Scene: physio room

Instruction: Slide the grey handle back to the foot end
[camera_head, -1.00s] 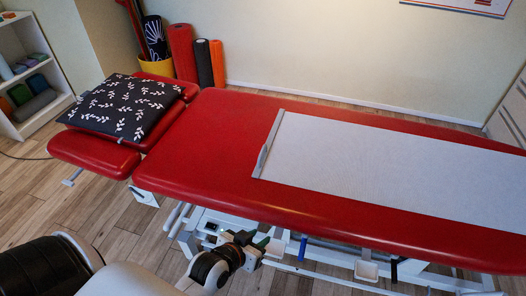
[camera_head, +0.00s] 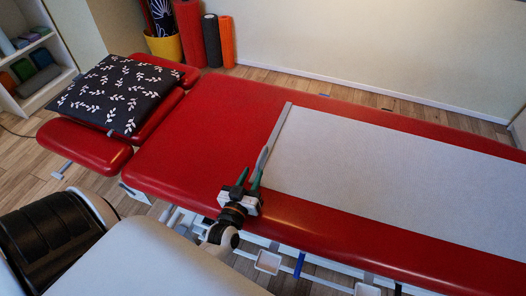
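The grey handle (camera_head: 262,158) is a small upright grip on the grey bar (camera_head: 281,123) at the left edge of the white sheet (camera_head: 390,165). The sheet lies flat over the right part of the red treatment table (camera_head: 190,150). My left gripper (camera_head: 248,176) is above the table's near side, just left of and nearer than the handle. Its two green fingers stand apart with nothing visible between them. The right finger's tip appears close to the handle's near end; I cannot tell whether they touch. My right gripper is out of view.
A dark leaf-patterned pillow (camera_head: 118,93) lies on the headrest at the left. Rolls stand by a yellow bin (camera_head: 165,47) at the back. A shelf (camera_head: 62,82) is at far left. The red surface left of the bar is clear.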

